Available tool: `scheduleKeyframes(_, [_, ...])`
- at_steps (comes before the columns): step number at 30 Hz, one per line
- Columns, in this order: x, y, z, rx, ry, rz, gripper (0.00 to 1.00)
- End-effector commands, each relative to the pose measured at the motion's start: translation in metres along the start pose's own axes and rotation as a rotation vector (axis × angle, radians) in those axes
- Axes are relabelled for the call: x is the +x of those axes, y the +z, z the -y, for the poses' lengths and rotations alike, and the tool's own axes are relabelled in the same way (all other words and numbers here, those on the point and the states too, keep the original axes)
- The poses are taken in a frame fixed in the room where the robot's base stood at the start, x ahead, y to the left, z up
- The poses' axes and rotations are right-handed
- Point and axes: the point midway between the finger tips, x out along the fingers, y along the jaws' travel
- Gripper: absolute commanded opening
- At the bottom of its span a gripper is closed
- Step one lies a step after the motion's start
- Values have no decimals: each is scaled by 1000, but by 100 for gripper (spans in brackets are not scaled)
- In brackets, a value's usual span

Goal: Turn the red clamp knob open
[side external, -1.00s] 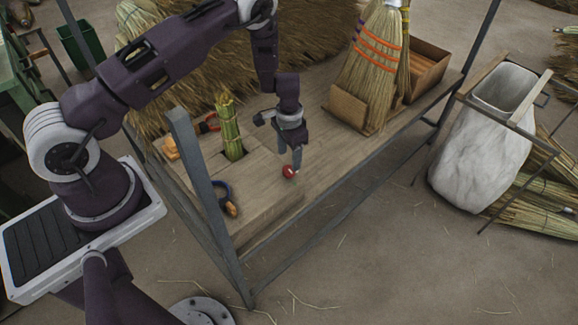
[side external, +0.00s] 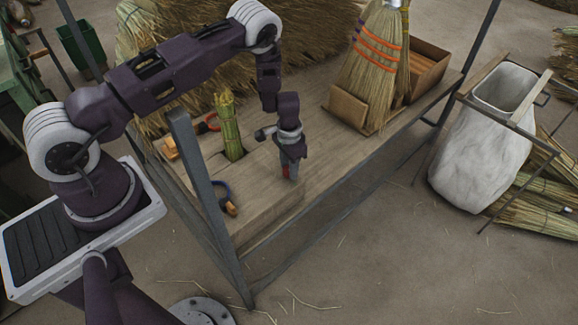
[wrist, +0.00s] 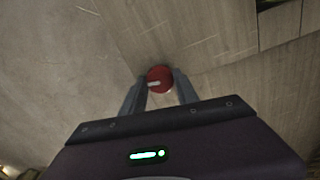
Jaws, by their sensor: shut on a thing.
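The red clamp knob (side external: 287,171) is on the front part of the wooden bench, close to its edge. In the side view it is mostly hidden behind my fingers. In the wrist view the round red knob (wrist: 160,79) shows a pale bar across its face. My gripper (side external: 290,173) points down over the knob. In the wrist view its two grey fingers (wrist: 159,88) lie on either side of the knob, shut on it. A bundle of greenish broom straw (side external: 230,125) stands upright in an opening in the bench, left of my gripper.
Blue-handled (side external: 222,190) and red-handled (side external: 208,124) tools lie on the bench at left. A finished broom (side external: 372,60) stands in a wooden holder at the back right. A grey frame post (side external: 205,180) rises at the front left corner. Bare bench lies right of my gripper.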

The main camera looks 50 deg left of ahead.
Motion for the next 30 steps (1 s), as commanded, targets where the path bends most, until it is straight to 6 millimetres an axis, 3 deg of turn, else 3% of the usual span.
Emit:
scheduleKeyframes(11, [-1,0,0,-145,0,0,0])
scheduleKeyframes(30, [-1,0,0,-740,0,0,0])
